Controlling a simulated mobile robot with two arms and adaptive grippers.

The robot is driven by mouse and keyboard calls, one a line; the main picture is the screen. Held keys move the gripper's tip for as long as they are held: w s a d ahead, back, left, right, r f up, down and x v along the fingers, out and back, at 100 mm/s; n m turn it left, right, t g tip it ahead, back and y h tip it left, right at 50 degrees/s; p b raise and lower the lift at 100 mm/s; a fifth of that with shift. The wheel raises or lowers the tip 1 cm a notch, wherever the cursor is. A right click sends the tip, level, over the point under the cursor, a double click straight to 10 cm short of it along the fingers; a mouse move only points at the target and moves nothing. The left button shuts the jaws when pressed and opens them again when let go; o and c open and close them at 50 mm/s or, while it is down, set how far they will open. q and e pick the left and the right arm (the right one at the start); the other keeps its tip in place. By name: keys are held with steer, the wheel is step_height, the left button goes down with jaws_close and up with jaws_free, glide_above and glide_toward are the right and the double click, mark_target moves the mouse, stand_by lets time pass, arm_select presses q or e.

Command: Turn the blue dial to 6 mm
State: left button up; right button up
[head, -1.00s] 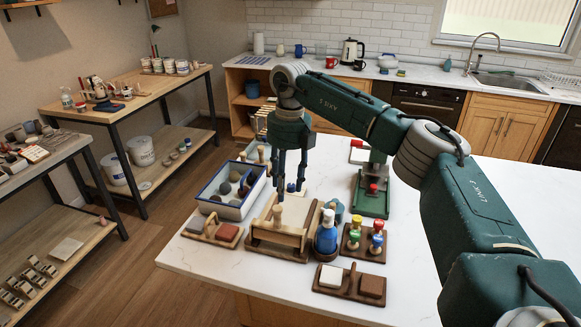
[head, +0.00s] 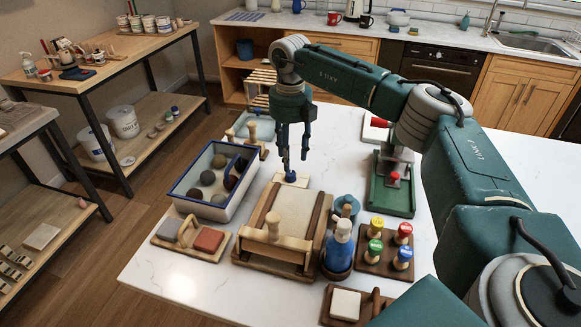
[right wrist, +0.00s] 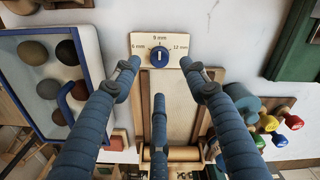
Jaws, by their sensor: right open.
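The blue dial (right wrist: 159,57) sits on a pale plate (right wrist: 142,38) at the far end of a wooden slab roller (right wrist: 180,95). Its white mark points straight up at the 9 mm label; 6 mm is on the left and 12 mm on the right. In the head view the dial (head: 290,177) shows just below my right gripper (head: 292,160). In the right wrist view my right gripper (right wrist: 160,72) is open and empty, its fingers spread around the near side of the dial, seemingly not touching it. My left gripper is out of view.
A blue-rimmed tray (head: 183,203) with clay balls stands left of the roller. A green-based press (head: 392,198), a blue bottle (head: 339,250) and a rack of coloured knobs (head: 378,262) stand on the right.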

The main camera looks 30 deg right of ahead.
mark_target(291, 173)
step_height(291, 173, down, 4)
steer(key=shift+w+d+r+p, duration=0.1)
steer(key=shift+d+r+p, duration=0.05)
steer(key=shift+r+p, duration=0.15)
step_height(291, 173, down, 3)
steer(key=shift+r+p, duration=0.1)
steer(key=shift+p, duration=0.25)
steer(key=shift+c, duration=0.5)
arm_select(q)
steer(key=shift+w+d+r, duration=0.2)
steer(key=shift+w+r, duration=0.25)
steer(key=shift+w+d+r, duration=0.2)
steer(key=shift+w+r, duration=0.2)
arm_select(e)
jaws_close()
